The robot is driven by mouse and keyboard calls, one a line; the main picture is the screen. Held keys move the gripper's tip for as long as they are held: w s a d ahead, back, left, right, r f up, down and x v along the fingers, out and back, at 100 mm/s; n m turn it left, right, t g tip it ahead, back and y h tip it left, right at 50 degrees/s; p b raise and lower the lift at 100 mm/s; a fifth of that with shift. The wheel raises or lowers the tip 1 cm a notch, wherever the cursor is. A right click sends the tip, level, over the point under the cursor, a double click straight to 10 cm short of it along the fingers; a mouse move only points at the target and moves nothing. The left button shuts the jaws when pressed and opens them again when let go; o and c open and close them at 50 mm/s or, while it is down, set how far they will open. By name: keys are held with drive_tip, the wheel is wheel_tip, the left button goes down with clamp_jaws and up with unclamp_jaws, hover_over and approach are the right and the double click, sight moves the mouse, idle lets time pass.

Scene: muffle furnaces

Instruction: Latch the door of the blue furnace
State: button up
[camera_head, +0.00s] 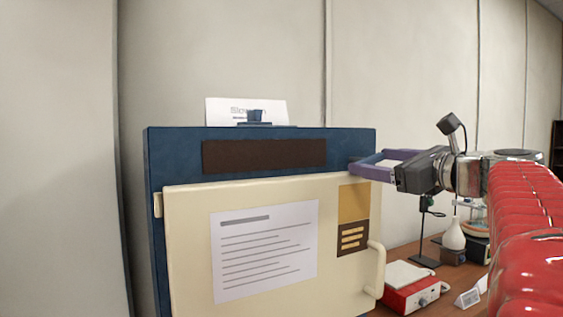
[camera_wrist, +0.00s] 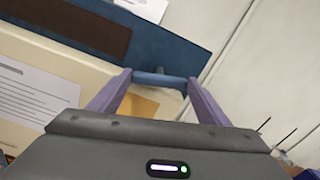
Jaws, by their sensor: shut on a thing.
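The blue furnace (camera_head: 164,160) stands in the middle of the head view; its blue top also shows in the wrist view (camera_wrist: 170,48). Its cream door (camera_head: 190,270) lies over its front and looks closed, though a small gap cannot be ruled out. The door has a cream handle (camera_head: 379,268) at its right side. My gripper (camera_head: 356,164) is at the furnace's upper right corner. In the wrist view, the purple fingers of my gripper (camera_wrist: 160,88) are shut on a short blue latch bar (camera_wrist: 160,79), which spans between their tips. In the head view the bar is hidden by the fingers.
A white label card (camera_head: 225,110) stands on the furnace top beside a small blue fitting (camera_head: 255,117). To the right, a wooden table (camera_head: 450,278) holds a red device (camera_head: 411,294), a white flask (camera_head: 454,236) and a small card (camera_head: 468,298). The pale wall is behind.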

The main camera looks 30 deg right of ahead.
drive_tip(key=shift+a+n, duration=0.1)
drive_tip(key=shift+n, duration=0.3)
drive_tip(key=n, duration=0.7)
drive_tip(key=shift+a+f, duration=0.1)
drive_tip(key=n, duration=0.4)
drive_tip(key=shift+f, duration=0.1)
drive_tip(key=shift+f+n, duration=0.15)
drive_tip(key=shift+n, duration=1.45)
drive_tip(key=o, duration=1.1)
drive_tip(key=shift+c, duration=0.2)
